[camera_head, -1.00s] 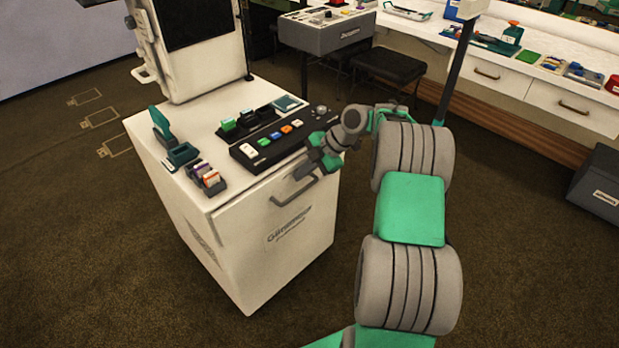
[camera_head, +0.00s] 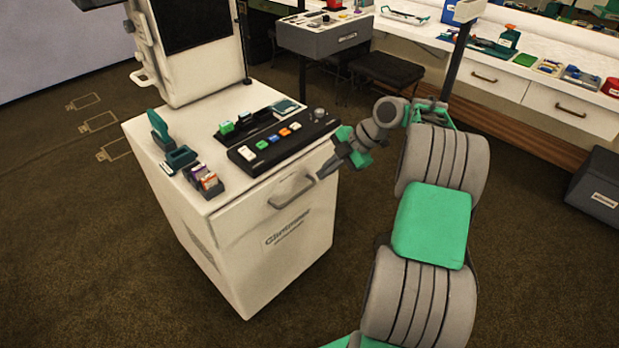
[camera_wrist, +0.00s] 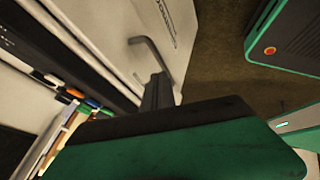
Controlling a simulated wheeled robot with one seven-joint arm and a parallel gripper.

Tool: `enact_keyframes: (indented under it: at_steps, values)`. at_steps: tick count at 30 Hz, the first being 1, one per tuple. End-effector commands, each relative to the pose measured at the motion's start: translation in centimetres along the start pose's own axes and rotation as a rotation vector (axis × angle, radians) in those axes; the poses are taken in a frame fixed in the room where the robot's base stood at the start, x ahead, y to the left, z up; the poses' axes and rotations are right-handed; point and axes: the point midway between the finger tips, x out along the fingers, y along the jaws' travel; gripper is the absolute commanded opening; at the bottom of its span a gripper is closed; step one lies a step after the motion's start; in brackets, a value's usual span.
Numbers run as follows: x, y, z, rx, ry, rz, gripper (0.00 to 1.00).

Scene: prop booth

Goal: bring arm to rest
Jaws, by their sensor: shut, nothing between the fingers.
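My gripper (camera_head: 323,174) is shut and empty. In the head view its dark fingers point down and left, in front of the right front corner of the white cabinet (camera_head: 262,262), close to the right end of the grey handle (camera_head: 291,190). I cannot tell whether it touches the handle. In the wrist view the dark fingers (camera_wrist: 157,92) show beyond the green gripper body, and the handle (camera_wrist: 150,52) appears right by them. My arm reaches up from the bottom right of the head view.
A black button panel (camera_head: 270,150) and small card holders (camera_head: 203,180) stand on the cabinet top. Behind are a black stool (camera_head: 388,68), a grey console (camera_head: 325,36) and a white counter with drawers (camera_head: 497,80). A dark box (camera_head: 598,188) stands at right. The floor between is clear.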

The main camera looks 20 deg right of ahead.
Motion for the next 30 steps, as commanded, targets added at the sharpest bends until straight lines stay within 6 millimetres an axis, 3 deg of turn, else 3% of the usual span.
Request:
enact_keyframes:
  at_steps: [3, 11, 14, 17, 19, 21, 24, 27, 30]
  values:
    - [-2.5, 0.3, -0.4, -0.008, 0.002, -0.003, 0.0]
    - [-4.1, 0.6, -1.0, 0.011, -0.001, -0.008, 0.0]
    - [-5.3, 2.5, -4.4, 0.138, -0.041, -0.021, 0.0]
    - [-7.1, 4.7, -11.2, 0.414, -0.13, -0.031, 0.0]
    - [-8.4, 4.7, -16.5, 0.66, -0.212, -0.016, 0.0]
    - [-9.8, 3.2, -21.0, 0.907, -0.298, 0.024, 0.0]
    - [-12.0, -0.6, -25.7, 1.239, -0.408, 0.122, 0.0]
    - [-13.6, -4.7, -27.9, 1.495, -0.48, 0.233, 0.0]
    - [-14.3, -7.5, -28.3, 1.648, -0.517, 0.314, 0.0]
